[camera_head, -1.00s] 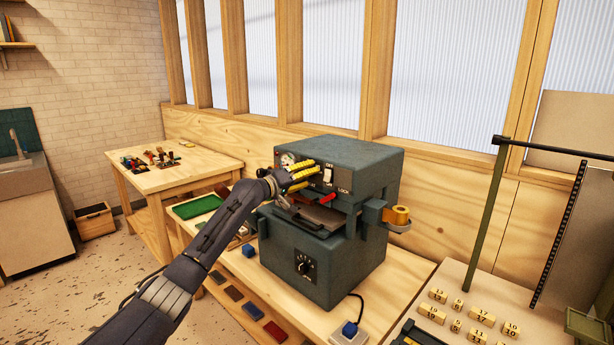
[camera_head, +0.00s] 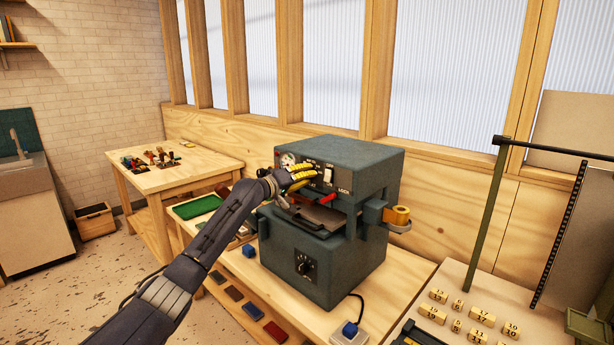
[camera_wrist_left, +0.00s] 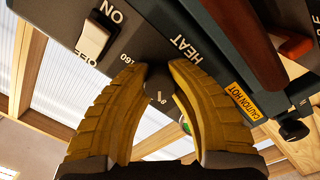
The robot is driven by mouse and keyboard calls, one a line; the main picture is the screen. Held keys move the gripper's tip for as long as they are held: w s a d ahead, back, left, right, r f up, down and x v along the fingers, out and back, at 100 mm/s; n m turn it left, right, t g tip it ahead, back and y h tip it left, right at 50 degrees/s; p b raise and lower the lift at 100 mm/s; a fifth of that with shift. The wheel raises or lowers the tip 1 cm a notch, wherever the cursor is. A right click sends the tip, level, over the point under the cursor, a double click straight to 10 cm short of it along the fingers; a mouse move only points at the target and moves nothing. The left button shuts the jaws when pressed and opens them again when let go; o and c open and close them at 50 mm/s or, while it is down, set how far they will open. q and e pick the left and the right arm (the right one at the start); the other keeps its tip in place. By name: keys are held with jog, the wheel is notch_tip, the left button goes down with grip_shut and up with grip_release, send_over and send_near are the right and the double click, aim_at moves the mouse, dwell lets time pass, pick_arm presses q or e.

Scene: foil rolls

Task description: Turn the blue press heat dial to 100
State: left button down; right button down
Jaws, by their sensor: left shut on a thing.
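The blue-grey press (camera_head: 350,155) stands on the wooden bench. My left gripper (camera_head: 302,180), with yellow ribbed fingers, is at its upper front panel, left of a white switch. In the left wrist view the fingers (camera_wrist_left: 157,78) are shut on the dark round heat dial (camera_wrist_left: 158,88), one on each side. The word HEAT is printed beside it, and 160 shows near the left finger. The other scale marks are mostly hidden by the fingers, so I cannot read the setting. In the head view the gripper hides the dial. My right gripper is not in view.
The white ON/OFF switch (camera_wrist_left: 93,40) is close beside the fingers. A red handle (camera_head: 301,198) is just below the gripper. A second dial (camera_head: 305,265) is on the press's lower front. A gold foil roll (camera_head: 398,215) is on the right side.

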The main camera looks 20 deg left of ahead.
pick_arm(q)
jog(key=shift+d+f+m, duration=0.1)
jog(key=shift+f+m, duration=0.1)
jog(key=shift+m, duration=2.3)
jog(key=shift+f, duration=0.1)
jog(key=c, duration=1.4)
grip_release()
jog(key=o, duration=0.3)
jog(key=shift+r, duration=0.2)
jog(key=shift+o, duration=0.2)
jog(key=shift+s+a, duration=0.45)
jog(key=v, duration=1)
jog(key=shift+s+r, duration=0.15)
jog(key=shift+s, duration=0.25)
jog(key=shift+a, duration=0.1)
